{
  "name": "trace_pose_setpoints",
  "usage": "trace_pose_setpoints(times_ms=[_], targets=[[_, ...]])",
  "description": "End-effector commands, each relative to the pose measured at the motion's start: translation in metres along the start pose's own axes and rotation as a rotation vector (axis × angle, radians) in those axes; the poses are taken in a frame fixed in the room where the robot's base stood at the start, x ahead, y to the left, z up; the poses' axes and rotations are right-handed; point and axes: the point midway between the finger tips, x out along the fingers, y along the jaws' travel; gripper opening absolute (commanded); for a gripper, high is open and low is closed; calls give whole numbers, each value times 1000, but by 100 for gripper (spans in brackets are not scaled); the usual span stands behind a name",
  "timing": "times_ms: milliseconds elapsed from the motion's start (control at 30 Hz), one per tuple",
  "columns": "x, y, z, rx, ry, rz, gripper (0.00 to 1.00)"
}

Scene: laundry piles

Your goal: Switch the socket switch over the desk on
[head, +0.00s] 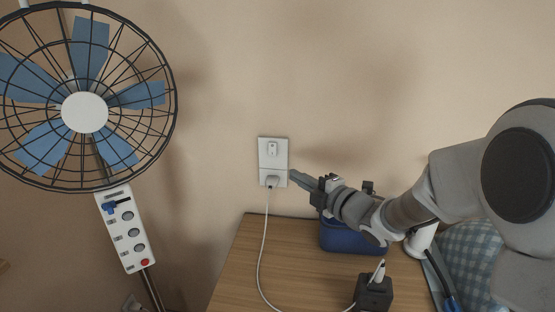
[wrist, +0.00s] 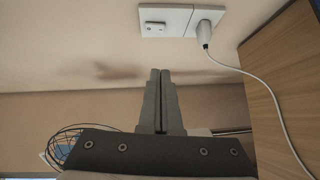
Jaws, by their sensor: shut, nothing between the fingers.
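The socket switch (head: 272,149) is a small white rocker on the upper half of a white wall plate (head: 264,162) over the desk. A white plug (head: 272,181) with a cable sits in the lower half. In the wrist view the switch (wrist: 153,27) and the plug (wrist: 204,28) both show at the top. My gripper (head: 292,173) is shut and empty, its tips just right of the plate in the head view. In the wrist view my gripper (wrist: 160,72) points toward the wall, apart from the switch. I cannot tell whether the switch is on or off.
The wooden desk (head: 235,275) lies below, with a blue box (head: 340,238) and a dark cube charger (head: 373,293) on it. The white cable (head: 262,250) hangs onto the desk. A fan (head: 85,110) and a power strip (head: 125,235) stand left. The wall around the plate is bare.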

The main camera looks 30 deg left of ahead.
Motion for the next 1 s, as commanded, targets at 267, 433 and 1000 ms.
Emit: trace_pose_setpoints(times_ms=[267, 433, 1000], targets=[[42, -1, -1, 0, 3, -2, 0], [77, -1, -1, 1, 2, 0, 0], [125, -1, 28, 1, -1, -1, 0]])
